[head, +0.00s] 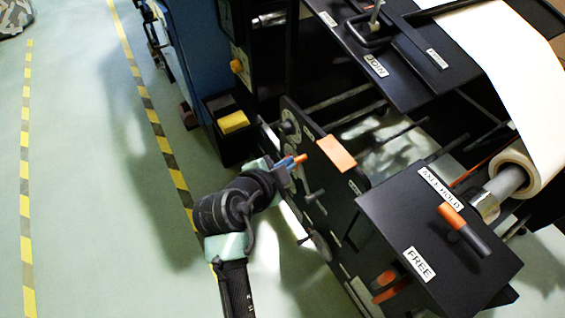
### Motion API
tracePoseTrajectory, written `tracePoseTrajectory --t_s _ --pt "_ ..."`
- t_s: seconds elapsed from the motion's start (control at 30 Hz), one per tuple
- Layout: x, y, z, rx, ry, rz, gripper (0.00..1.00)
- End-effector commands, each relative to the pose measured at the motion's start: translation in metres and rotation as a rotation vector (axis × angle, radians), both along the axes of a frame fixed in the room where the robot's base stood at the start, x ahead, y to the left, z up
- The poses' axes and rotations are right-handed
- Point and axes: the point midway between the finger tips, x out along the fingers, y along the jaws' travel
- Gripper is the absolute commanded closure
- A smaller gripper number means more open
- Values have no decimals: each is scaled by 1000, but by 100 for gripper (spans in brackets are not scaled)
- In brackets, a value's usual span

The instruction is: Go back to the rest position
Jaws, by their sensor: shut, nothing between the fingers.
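My gripper (287,170) is at the end of my dark arm, close beside the black side panel (318,190) of the machine. It is small in the head view and partly hidden by my wrist. Its fingers look shut with nothing held. An orange-tipped part (300,158) shows right at the fingertips; I cannot tell whether they touch it.
The machine fills the right side, with a paper roll (519,170), an orange axle hold handle (464,228), a FREE label (419,264) and a JOIN label (376,66). A yellow block (234,122) sits in a black bin. Green floor with striped tape is open at left.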

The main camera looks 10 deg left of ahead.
Motion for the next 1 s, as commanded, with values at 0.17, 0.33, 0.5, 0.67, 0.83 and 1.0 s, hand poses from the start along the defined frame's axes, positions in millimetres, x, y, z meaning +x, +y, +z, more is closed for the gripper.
tracePoseTrajectory --t_s 0.17,0.33,0.5,0.67,0.83,1.0 --pt "-12 6 10 1 0 1 100" --pt "-13 7 13 0 -4 3 100" --pt "9 8 64 -35 -94 95 100" --pt "35 7 176 -165 -310 262 100" --pt "27 -2 307 -400 -581 371 100" --pt "-18 -16 429 -696 -849 373 100"
